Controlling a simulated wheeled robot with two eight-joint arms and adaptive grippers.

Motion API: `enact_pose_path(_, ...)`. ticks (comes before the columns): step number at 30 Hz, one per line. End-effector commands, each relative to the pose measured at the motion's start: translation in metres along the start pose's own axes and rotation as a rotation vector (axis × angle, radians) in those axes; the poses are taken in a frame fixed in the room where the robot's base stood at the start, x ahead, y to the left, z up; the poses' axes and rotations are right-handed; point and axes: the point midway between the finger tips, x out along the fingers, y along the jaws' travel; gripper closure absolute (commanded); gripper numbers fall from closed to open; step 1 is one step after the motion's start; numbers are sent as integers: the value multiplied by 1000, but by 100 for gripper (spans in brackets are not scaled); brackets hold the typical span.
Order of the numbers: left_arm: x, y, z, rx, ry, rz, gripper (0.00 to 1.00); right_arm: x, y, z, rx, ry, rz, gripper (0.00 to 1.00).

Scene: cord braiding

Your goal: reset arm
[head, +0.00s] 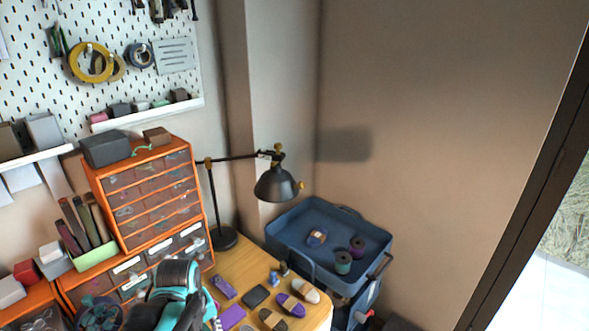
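A black and teal part, which looks like a piece of my arm, rises from the bottom edge in front of the orange drawer cabinet. No gripper fingertips can be made out, so neither gripper shows. Several small items lie on the wooden table (243,262) to its right, among them a dark square piece (256,296), a purple flat piece (232,316) and oblong bobbin-like pieces (291,305) in purple and cream.
The orange drawer cabinet (122,244) stands at the left, below a pegboard (107,67) with tapes. A blue tray (292,228) with a few thread spools (343,262) sits to the right. Bare wall fills the upper right.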

Motion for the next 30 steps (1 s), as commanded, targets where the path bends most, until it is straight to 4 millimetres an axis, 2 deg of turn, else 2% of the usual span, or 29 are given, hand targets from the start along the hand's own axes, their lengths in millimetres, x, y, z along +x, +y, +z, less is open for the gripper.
enact_pose_path(1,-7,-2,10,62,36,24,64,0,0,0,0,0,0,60)
enact_pose_path(7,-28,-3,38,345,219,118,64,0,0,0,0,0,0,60)
enact_pose_path(15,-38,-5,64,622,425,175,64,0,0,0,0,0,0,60)
enact_pose_path(26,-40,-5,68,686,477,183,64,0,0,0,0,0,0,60)
enact_pose_path(27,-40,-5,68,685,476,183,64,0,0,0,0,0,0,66)
enact_pose_path(30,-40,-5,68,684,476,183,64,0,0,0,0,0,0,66)
